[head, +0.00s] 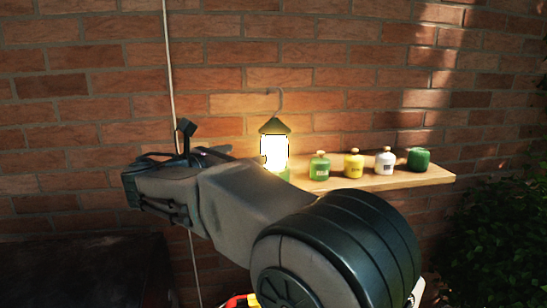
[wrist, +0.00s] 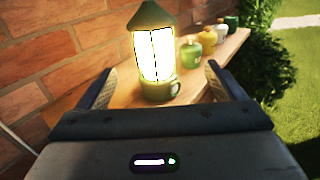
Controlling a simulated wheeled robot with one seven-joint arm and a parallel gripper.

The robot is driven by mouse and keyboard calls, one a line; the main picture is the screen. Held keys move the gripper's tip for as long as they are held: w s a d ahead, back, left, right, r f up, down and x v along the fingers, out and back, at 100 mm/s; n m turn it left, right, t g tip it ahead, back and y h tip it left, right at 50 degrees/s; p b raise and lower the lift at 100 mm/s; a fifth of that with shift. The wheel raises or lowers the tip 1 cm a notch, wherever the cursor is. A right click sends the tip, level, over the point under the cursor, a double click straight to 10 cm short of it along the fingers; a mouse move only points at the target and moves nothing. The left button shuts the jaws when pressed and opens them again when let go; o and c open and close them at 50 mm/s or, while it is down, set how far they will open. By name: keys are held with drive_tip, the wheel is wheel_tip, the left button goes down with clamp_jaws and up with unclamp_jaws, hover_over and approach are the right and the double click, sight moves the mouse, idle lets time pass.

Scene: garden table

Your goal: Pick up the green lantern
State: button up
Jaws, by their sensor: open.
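The green lantern (head: 274,150) stands upright on a wooden shelf (head: 415,178) against the brick wall, its lamp glowing bright. It has a dark green cone top with a hook, and my arm hides part of its base in the head view. In the wrist view the lantern (wrist: 153,55) stands ahead of my gripper (wrist: 158,80), roughly centred between the two fingers. The fingers are spread apart and I see no contact with the lantern. In the head view my gripper (head: 188,142) is left of the lantern.
To the right of the lantern stand a green jar (head: 320,167), a yellow jar (head: 353,165), a white jar (head: 385,162) and a dark green container (head: 419,159). The brick wall (head: 80,90) is close behind. Bushes (head: 500,210) grow at the right.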

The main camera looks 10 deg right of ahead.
sight(267, 142)
drive_tip(key=x, duration=0.2)
drive_tip(key=p+x, duration=0.1)
drive_tip(key=x, duration=0.2)
drive_tip(key=p+x, duration=0.1)
drive_tip(key=x, duration=0.2)
drive_tip(key=shift+w+d+r, duration=0.1)
drive_tip(key=shift+w+r, duration=0.25)
drive_tip(key=p+x, duration=0.2)
drive_tip(key=x, duration=0.3)
drive_tip(key=shift+w+p, duration=0.25)
drive_tip(key=shift+p, duration=0.1)
drive_tip(key=shift+a, duration=0.25)
drive_tip(key=shift+c, duration=1)
drive_tip(key=c, duration=1.2)
drive_tip(key=shift+o, duration=0.2)
drive_tip(key=shift+r, duration=0.15)
wheel_tip(267, 142, up, 18)
drive_tip(key=shift+f, duration=0.1)
